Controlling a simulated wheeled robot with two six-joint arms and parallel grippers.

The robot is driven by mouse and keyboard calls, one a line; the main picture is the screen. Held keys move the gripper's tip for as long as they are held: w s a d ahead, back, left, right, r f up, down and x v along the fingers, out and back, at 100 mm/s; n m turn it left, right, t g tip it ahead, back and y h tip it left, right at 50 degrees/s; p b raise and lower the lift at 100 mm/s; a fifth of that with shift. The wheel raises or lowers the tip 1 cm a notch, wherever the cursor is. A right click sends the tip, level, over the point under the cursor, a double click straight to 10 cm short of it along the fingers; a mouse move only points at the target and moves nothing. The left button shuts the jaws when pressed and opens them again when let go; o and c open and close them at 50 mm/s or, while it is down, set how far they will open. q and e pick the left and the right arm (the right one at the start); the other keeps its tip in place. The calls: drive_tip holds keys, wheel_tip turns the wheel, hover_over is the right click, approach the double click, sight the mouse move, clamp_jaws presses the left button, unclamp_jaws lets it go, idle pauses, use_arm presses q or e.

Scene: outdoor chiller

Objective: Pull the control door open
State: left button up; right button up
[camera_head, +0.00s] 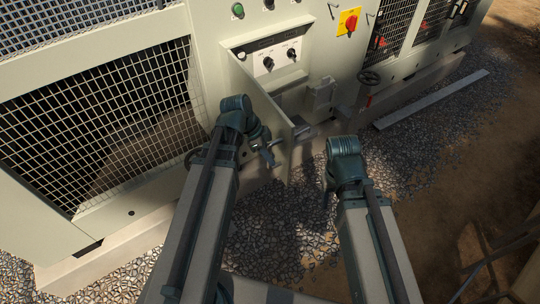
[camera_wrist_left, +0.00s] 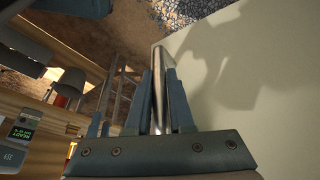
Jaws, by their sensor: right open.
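The control door (camera_head: 255,100) is a pale panel on the chiller, standing ajar and swung outward from its left side. Its pale face also fills the right of the left wrist view (camera_wrist_left: 255,90). My left gripper (camera_head: 268,152) is at the door's outer face. In the left wrist view my left gripper's fingers (camera_wrist_left: 159,100) are closed around the metal door handle (camera_wrist_left: 158,75), one on each side. My right gripper (camera_head: 328,185) is apart from the door, over the gravel to its right; its fingers are small and dark in the head view.
Behind the door is a recess with a knob panel (camera_head: 272,57). Mesh grilles (camera_head: 100,125) cover the left. Gravel (camera_head: 410,150) in front is open, with a metal strip (camera_head: 432,99) lying there.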

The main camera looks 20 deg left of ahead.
use_arm(q)
drive_tip(key=o, duration=0.4)
drive_tip(key=shift+o, duration=0.2)
drive_tip(key=p+v, duration=1.2)
drive_tip(key=v, duration=0.1)
drive_tip(key=shift+a+r+p, duration=0.2)
drive_tip(key=shift+r+p, duration=0.1)
drive_tip(key=shift+p, duration=0.1)
drive_tip(key=shift+s, duration=0.2)
drive_tip(key=s+d+f+n+y+b, duration=0.2)
drive_tip(key=s+d+f+n+b, duration=0.2)
drive_tip(key=d+f+n+b, duration=0.1)
drive_tip(key=s+d+f+n+g+y+b, duration=0.1)
drive_tip(key=s+d+f+n+y+b, duration=0.2)
drive_tip(key=d+f+b, duration=0.4)
wheel_tip(320, 180, down, 2)
drive_tip(key=s+d+n, duration=0.1)
drive_tip(key=d+n, duration=0.1)
drive_tip(key=d, duration=0.1)
drive_tip(key=shift+n+b, duration=0.3)
drive_tip(key=shift+b, duration=0.1)
